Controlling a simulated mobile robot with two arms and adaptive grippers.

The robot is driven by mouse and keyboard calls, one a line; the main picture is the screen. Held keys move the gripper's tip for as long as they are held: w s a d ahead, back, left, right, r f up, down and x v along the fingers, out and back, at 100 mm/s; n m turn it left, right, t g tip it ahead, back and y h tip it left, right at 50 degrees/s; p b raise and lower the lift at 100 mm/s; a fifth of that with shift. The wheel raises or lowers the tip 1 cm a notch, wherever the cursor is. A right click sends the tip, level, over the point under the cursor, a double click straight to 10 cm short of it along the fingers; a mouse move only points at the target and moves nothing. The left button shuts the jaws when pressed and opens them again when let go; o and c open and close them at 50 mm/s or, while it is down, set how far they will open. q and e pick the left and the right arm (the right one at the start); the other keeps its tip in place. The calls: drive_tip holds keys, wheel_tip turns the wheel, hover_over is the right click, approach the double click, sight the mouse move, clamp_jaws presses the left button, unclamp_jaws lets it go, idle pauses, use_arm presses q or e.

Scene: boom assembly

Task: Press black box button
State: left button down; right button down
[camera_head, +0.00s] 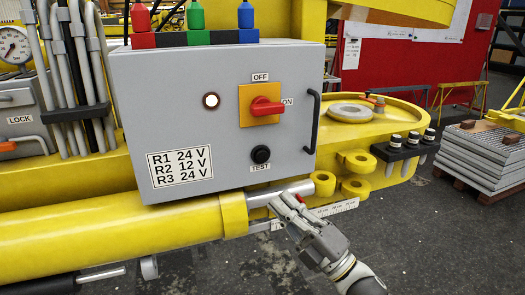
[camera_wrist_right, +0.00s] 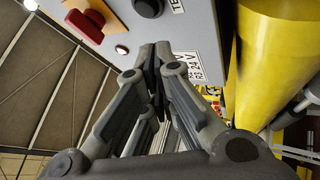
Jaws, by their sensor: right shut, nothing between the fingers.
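The grey control box (camera_head: 220,130) is mounted on the yellow boom. Its round black button (camera_head: 261,154) sits above the TEST label, low on the front face. In the right wrist view the black button (camera_wrist_right: 148,8) shows at the top edge, beyond my fingertips. My right gripper (camera_head: 284,200) is shut and empty, below and slightly right of the button in the head view. In the right wrist view its closed fingertips (camera_wrist_right: 153,52) point toward the box face, apart from the button as seen there. My left gripper is not in view.
A red rotary switch (camera_head: 266,106) on a yellow plate and a round white lamp (camera_head: 211,100) sit above the button. A black handle (camera_head: 313,122) stands out at the box's right edge. A yellow cylinder (camera_head: 120,235) with a metal rod runs below the box.

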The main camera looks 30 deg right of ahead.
sight(261, 156)
wheel_tip(261, 156, up, 6)
drive_tip(key=s+a+n+y, duration=0.2)
drive_tip(key=n, duration=0.1)
drive_tip(key=shift+s+a+f+y, duration=0.2)
drive_tip(key=shift+s+f+y, duration=0.05)
drive_tip(key=shift+s+y, duration=0.05)
drive_tip(key=shift+w, duration=0.15)
drive_tip(key=shift+w+d, duration=0.35)
drive_tip(key=shift+w, duration=1.05)
drive_tip(key=shift+w+d, duration=0.35)
drive_tip(key=shift+w, duration=1.05)
drive_tip(key=shift+w+d, duration=0.35)
drive_tip(key=shift+w, duration=1.05)
drive_tip(key=shift+w, duration=0.1)
drive_tip(key=shift+w+d, duration=0.1)
drive_tip(key=shift+w, duration=0.2)
